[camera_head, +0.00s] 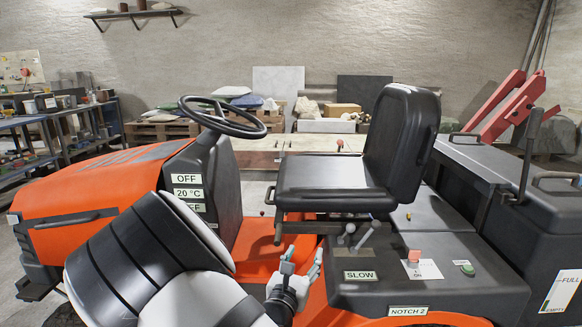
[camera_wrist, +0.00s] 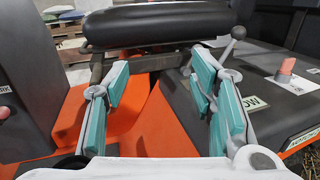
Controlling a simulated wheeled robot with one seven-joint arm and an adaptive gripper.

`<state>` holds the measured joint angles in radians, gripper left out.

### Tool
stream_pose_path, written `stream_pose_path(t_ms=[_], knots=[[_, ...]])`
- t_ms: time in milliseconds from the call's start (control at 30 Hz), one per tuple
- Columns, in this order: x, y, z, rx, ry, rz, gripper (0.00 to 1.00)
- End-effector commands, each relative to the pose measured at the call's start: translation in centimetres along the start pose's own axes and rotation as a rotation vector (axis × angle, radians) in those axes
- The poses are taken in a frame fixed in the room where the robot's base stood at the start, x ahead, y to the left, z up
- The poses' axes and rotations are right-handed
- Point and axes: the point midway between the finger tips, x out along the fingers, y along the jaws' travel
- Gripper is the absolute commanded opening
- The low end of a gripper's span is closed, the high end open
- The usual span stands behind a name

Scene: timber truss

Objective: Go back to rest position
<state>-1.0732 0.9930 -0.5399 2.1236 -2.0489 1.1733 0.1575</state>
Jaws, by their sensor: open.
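My gripper (camera_head: 300,264) is low in front of the orange tractor (camera_head: 85,215), below the front of the black seat (camera_head: 325,180). In the wrist view my gripper (camera_wrist: 165,88) shows two teal-padded fingers spread wide with nothing between them. No rest position is marked in view.
The steering wheel (camera_head: 222,117) stands left of the seat. Shelves (camera_head: 70,130) and pallets (camera_head: 160,130) stand behind.

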Motion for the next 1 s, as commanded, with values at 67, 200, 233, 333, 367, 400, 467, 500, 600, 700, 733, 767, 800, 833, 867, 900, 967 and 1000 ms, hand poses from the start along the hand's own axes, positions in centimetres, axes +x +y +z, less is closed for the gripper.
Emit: stream_pose_path(t_ms=[67,200,233,333,367,400,467,500,600,700,733,767,800,833,867,900,967,1000], knots=[[0.6,-2.2,1.8,0.06,-0.004,-0.08,0.51],[1.2,-7.2,4.9,0.188,-0.011,-0.261,0.51],[1.2,-8.7,5.8,0.224,-0.013,-0.311,0.51],[0.7,-13.8,8.4,0.353,-0.018,-0.49,0.51],[0.3,-15.2,9.1,0.391,-0.018,-0.544,0.51],[-0.2,-17.2,9.9,0.44,-0.019,-0.615,0.51],[-1.2,-20.0,11.0,0.514,-0.019,-0.72,0.51],[-2.0,-21.8,11.7,0.564,-0.019,-0.788,0.51],[-4.5,-25.8,13.0,0.688,-0.014,-0.956,0.51],[-7.5,-29.1,14.1,0.812,-0.007,-1.116,0.51],[-8.4,-30.0,14.4,0.848,-0.004,-1.162,0.51],[-9.4,-30.8,14.6,0.885,0.0,-1.208,0.51],[-10.8,-31.7,14.9,0.936,0.006,-1.267,0.51],[-11.8,-32.4,15.1,0.974,0.01,-1.31,0.51],[-12.9,-33.0,15.3,1.012,0.015,-1.354,0.51],[-14.3,-33.6,15.5,1.063,0.022,-1.409,0.51],[-16.4,-34.4,15.8,1.141,0.034,-1.49,0.51],[-17.9,-34.8,15.9,1.192,0.043,-1.541,0.51]])
